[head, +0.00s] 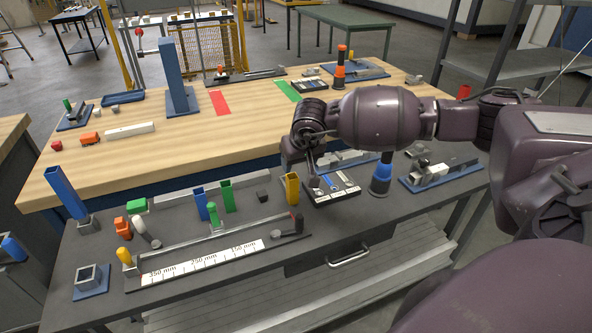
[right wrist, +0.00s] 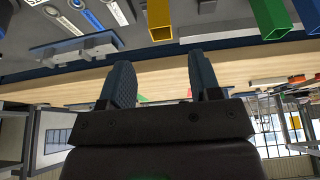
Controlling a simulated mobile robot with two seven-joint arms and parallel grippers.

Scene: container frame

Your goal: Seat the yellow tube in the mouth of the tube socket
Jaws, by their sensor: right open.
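The yellow tube (head: 292,188) is a square, hollow tube standing upright on the dark grey bench, right of the green tube. It also shows at the top of the right wrist view (right wrist: 159,20). The likely tube socket (head: 89,277) is a grey, open square box on a blue plate at the bench's front left; its mouth looks empty. My right gripper (head: 312,168) is just right of the yellow tube and apart from it. In the right wrist view its two fingers (right wrist: 163,78) are spread with nothing between them. My left gripper is not in view.
Green (head: 228,196) and blue (head: 200,203) tubes stand left of the yellow tube. A tilted blue tube (head: 65,193) stands in a grey block. A tool tray (head: 332,198) and a blue-based post (head: 381,180) are near my gripper. A ruler strip (head: 205,263) lies in front.

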